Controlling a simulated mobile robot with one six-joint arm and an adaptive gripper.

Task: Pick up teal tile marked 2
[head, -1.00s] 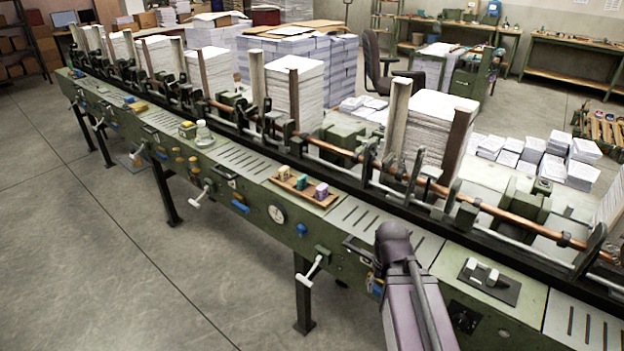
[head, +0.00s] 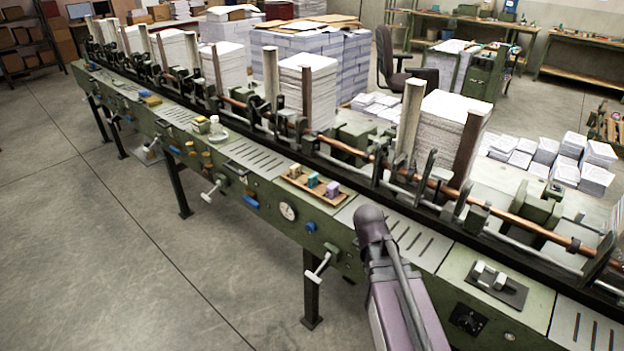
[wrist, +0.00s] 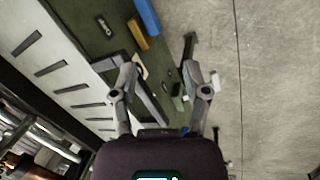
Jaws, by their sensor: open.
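A small teal tile (head: 312,180) stands in a shallow brown tray (head: 294,184) on the green machine's ledge in the head view. A tan tile (head: 295,171) is on its left and a purple tile (head: 332,188) on its right. Any number on the tiles is too small to read. My gripper (wrist: 164,88) is open and empty in the wrist view, its fingers spread over the machine's edge and the floor. In the head view only my arm shows, right of the tray and apart from it. No tile shows in the wrist view.
The long green machine (head: 262,180) carries rods, upright posts and paper stacks (head: 308,88) behind the tray. A white cup (head: 215,126) stands on the ledge to the left. Levers stick out at the front. The floor (head: 90,240) in front is clear.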

